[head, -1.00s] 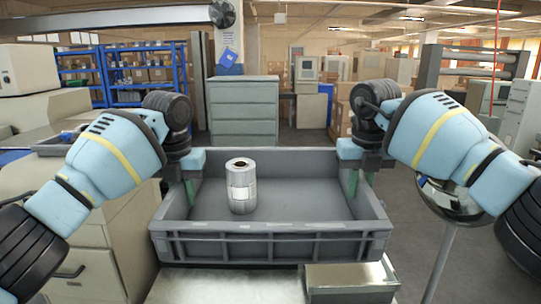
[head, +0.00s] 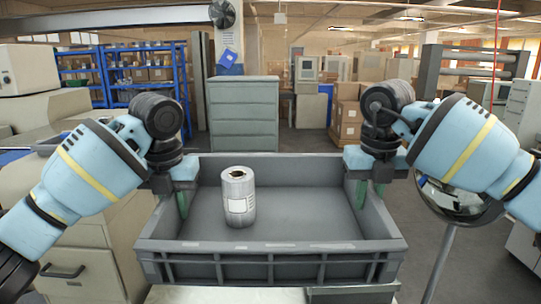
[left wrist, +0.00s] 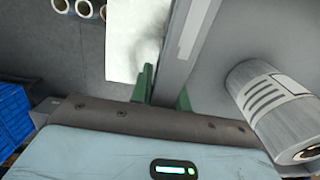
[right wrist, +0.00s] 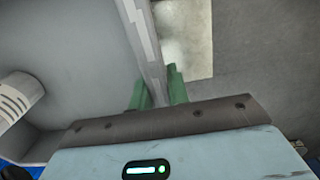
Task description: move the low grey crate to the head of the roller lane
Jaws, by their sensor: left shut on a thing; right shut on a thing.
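The low grey crate (head: 268,246) is in the middle of the head view, level, with its long side facing me. A silver-grey roll with a white label (head: 238,197) stands upright inside it, left of centre. My left gripper (head: 182,202) is shut on the crate's left wall; the wall runs between its green fingers in the left wrist view (left wrist: 165,92). My right gripper (head: 370,192) is shut on the right wall, which also runs between its fingers in the right wrist view (right wrist: 158,92). I cannot make out the roller lane.
A pale metal surface (head: 230,295) lies below the crate's front. A round shiny dish on a post (head: 458,200) stands close at the right. Beige cabinets (head: 85,255) stand at the left. A grey-green drawer cabinet (head: 243,112) stands behind.

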